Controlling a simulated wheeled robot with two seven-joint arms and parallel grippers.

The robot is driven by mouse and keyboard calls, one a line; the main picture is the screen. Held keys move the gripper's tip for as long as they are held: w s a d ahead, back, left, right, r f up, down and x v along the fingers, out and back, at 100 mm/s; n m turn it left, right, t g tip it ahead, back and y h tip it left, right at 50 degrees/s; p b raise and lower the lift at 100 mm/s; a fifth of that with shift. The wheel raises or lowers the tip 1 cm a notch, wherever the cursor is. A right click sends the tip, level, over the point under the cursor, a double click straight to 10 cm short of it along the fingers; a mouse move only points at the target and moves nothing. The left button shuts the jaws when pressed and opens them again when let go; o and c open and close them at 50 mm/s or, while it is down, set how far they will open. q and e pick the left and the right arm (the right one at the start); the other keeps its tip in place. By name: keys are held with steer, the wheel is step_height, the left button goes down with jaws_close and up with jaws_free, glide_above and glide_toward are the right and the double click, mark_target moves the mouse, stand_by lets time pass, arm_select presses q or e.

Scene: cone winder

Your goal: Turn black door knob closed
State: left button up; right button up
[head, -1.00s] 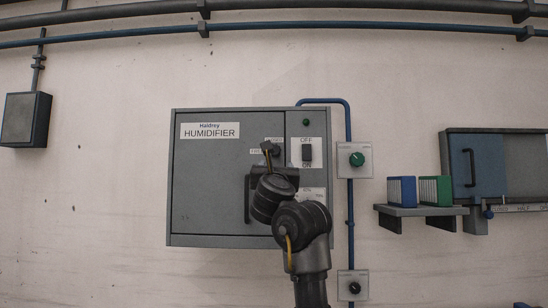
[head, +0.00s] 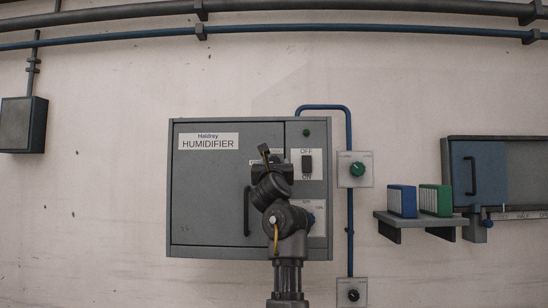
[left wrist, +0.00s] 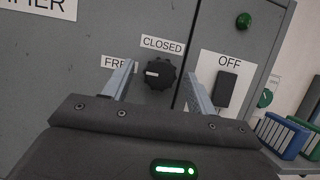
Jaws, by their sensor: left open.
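The black door knob (left wrist: 158,74) sits on the grey humidifier door in the left wrist view, below a CLOSED label (left wrist: 163,44) and right of a partly covered label starting "FRE" (left wrist: 117,64). Its short white mark lies on its left side, roughly level. My left gripper (left wrist: 161,76) is open, one finger on each side of the knob. Gaps show between knob and fingers in the picture; I cannot tell the depth. In the head view my left gripper (head: 272,168) is in front of the humidifier (head: 210,200) and covers the knob area. My right gripper is not in view.
An OFF/ON rocker switch (head: 307,163) is close right of the gripper, with a green lamp (head: 307,133) above. The door handle (head: 247,212) is left of my arm. A green knob (head: 357,169) and a shelf with blue and green boxes (head: 420,217) are further right.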

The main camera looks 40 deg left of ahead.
arm_select(q)
steer(key=shift+w+a, duration=0.1)
steer(key=shift+w, duration=0.05)
steer(key=c, duration=1)
steer(key=m+h+b, duration=0.2)
steer(key=m, duration=0.3)
steer(key=m+t+h+b, duration=0.1)
steer(key=m+h+b, duration=0.1)
steer(key=m, duration=0.4)
steer(key=m+h+b, duration=0.3)
steer(key=m, duration=0.2)
steer(key=shift+a+r+m+h, duration=0.2)
steer(key=shift+r+m+h, duration=0.05)
steer(key=shift+m+h, duration=0.05)
steer(key=m, duration=0.2)
steer(key=m+g+h, duration=0.1)
steer(key=m, duration=0.2)
steer(key=shift+r+m+g+p, duration=0.1)
steer(key=shift+m+g+p, duration=0.2)
steer(key=shift+p, duration=0.05)
steer(key=o, duration=1)
